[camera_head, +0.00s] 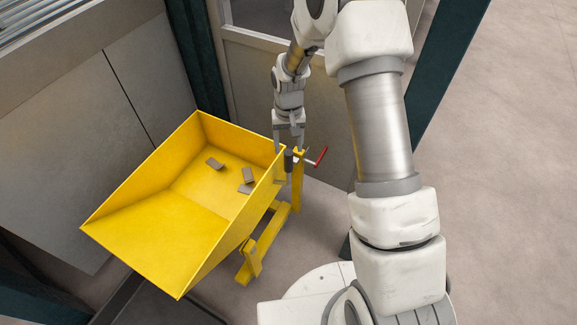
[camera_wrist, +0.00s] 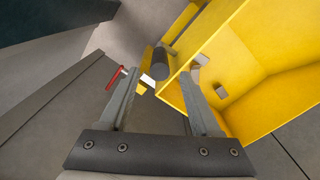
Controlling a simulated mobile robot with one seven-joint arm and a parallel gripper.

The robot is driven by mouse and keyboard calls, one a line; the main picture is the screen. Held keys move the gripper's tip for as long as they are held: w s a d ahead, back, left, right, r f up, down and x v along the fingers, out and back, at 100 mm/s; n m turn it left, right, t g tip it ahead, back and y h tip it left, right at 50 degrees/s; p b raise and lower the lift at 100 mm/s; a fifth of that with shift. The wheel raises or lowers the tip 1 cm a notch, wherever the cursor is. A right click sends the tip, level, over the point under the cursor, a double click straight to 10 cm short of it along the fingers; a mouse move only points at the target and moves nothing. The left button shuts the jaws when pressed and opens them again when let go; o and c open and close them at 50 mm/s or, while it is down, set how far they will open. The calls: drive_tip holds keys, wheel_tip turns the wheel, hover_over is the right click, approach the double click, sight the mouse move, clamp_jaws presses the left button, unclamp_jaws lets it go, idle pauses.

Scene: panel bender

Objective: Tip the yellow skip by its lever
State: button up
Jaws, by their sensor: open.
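The yellow skip (camera_head: 185,205) stands on a yellow frame (camera_head: 262,243), its open side up and its sloped front toward the lower left. In the wrist view its wall (camera_wrist: 215,62) fills the right side. A dark cylindrical grip (camera_head: 289,161), which looks like the lever's handle, stands at the skip's right rear corner. In the wrist view the dark grip (camera_wrist: 160,64) shows between and just beyond my fingertips. My gripper (camera_head: 289,147) is open and points down over it. I cannot tell if a finger touches the grip.
A red handle (camera_head: 321,156) sticks out right of the yellow post (camera_head: 298,185), close to my gripper. Several small grey blocks (camera_head: 215,163) lie in the skip. Grey panels (camera_head: 125,85) and a dark teal post (camera_head: 195,55) stand behind. Open floor (camera_head: 510,180) lies to the right.

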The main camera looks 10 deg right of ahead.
sight(288, 164)
wheel_tip(288, 164, down, 9)
drive_tip(key=shift+f+b, duration=0.2)
drive_tip(key=shift+b, duration=0.6)
clamp_jaws()
idle(0.9)
